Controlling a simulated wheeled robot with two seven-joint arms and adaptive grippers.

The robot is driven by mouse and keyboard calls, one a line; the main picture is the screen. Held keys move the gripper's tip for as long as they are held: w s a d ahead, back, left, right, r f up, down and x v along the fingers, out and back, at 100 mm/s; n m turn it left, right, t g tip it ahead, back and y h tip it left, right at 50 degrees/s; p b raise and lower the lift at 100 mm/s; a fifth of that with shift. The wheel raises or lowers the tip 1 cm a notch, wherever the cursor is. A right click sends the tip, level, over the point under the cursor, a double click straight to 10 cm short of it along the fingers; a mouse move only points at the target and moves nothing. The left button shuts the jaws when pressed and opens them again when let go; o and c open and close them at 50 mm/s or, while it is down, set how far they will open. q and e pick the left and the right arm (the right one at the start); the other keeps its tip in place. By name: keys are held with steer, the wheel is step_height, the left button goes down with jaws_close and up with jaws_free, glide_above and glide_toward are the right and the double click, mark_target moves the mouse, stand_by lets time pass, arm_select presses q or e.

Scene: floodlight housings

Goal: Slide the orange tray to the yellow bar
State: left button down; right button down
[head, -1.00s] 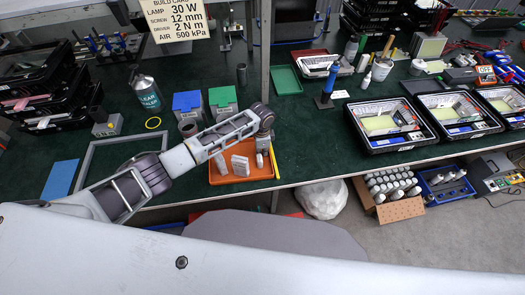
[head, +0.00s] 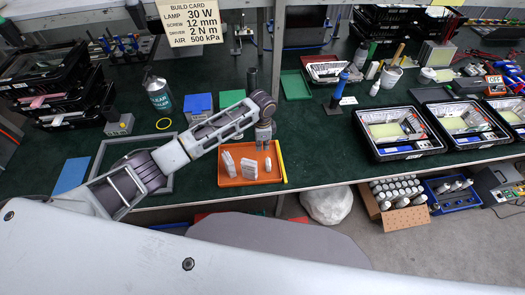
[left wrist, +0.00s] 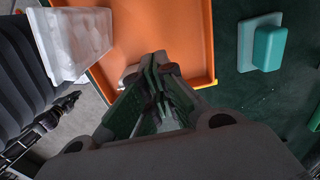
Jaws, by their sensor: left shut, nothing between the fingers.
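The orange tray (head: 236,181) lies on the green bench near its front edge, with several pale upright pieces (head: 249,168) in it. The yellow bar (head: 282,160) runs along the tray's right side; the two look touching or nearly so. My left gripper (head: 264,146) is over the tray's far right part, pointing down, shut and empty. In the left wrist view its fingers (left wrist: 160,72) are together in front of the orange tray (left wrist: 190,40), and a pale piece (left wrist: 75,40) shows at upper left. Whether the fingertips touch the tray is unclear. My right gripper is out of view.
A grey frame (head: 95,163) lies left of the tray under my left arm. Blue (head: 198,103) and green (head: 232,98) boxes stand behind it. A blue-handled tool (head: 340,88) stands to the right. Bench right of the yellow bar is clear up to the black trays (head: 400,150).

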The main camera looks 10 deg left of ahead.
arm_select(q)
steer(key=shift+r, duration=0.9)
steer(key=shift+d, duration=0.1)
